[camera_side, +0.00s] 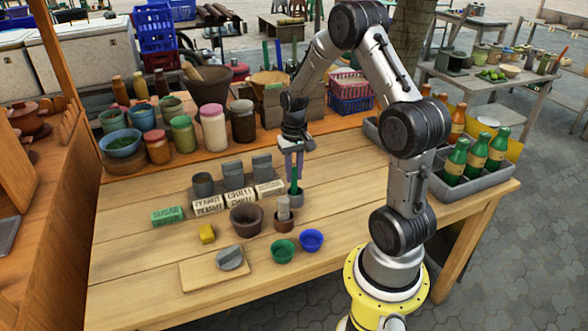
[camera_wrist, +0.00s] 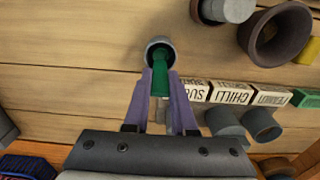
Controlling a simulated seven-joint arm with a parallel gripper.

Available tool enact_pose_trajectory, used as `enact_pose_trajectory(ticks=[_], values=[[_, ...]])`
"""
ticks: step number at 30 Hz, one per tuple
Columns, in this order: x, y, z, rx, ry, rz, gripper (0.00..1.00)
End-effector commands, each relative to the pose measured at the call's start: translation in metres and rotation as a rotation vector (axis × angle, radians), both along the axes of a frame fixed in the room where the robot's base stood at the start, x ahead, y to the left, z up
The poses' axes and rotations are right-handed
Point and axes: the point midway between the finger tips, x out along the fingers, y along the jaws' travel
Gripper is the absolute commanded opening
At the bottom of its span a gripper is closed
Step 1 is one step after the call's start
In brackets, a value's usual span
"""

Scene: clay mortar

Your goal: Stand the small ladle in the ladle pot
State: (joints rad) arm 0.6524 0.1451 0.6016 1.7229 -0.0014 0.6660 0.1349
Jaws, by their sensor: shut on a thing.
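The small ladle shows as a green handle (camera_side: 295,184), upright, between the purple fingers of my gripper (camera_side: 294,172). My gripper is shut on it. The ladle pot is a small grey cylinder (camera_side: 296,199) on the table directly below. The green ladle's lower end is at the pot's mouth and appears to be inside it; I cannot tell whether it rests on the bottom. In the wrist view the green ladle (camera_wrist: 162,84) runs between the fingertips (camera_wrist: 162,76) into the round grey pot (camera_wrist: 151,45).
A brown cup with a pestle (camera_side: 283,223) and the clay mortar (camera_side: 246,219) stand left of the pot. Labelled blocks (camera_side: 207,206) and grey tins (camera_side: 203,185) stand behind. Blue (camera_side: 311,240) and green (camera_side: 283,251) bowls are in front. A bottle crate (camera_side: 478,182) is at right.

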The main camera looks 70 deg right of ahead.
Motion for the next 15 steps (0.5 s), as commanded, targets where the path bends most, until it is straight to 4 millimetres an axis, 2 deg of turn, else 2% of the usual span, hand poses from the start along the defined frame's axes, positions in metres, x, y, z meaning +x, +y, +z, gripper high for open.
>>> enact_pose_trajectory(ticks=[9, 10, 15], values=[[0.0, 0.0, -0.0012, 0.0, 0.0, 0.0, 0.0], [0.0, 0.0, -0.0012, 0.0, 0.0, 0.0, 0.26], [0.0, 0.0, -0.0011, 0.0, 0.0, 0.0, 0.56]])
